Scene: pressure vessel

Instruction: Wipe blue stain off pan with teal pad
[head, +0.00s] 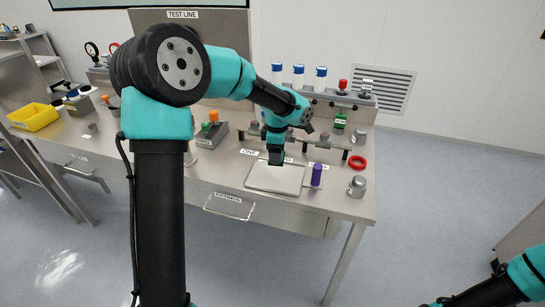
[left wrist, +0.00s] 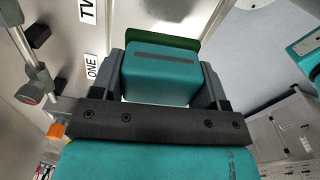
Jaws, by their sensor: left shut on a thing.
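The pan (head: 272,182) is a shallow pale tray at the front edge of the steel bench in the head view. My left gripper (head: 276,158) is over its back edge, pointing down. In the left wrist view my left gripper (left wrist: 162,85) is shut on the teal pad (left wrist: 160,78), a block with a dark stripe and a green layer at its far side. I cannot tell whether the pad touches the pan. My right gripper is not in view.
A purple cylinder (head: 316,175) stands close by the pan's right side. A red ring (head: 357,162) and a grey metal container (head: 357,187) are further right. Behind the pan are a low rail with knobs and blue-capped bottles (head: 298,75). A yellow bin (head: 34,117) is far left.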

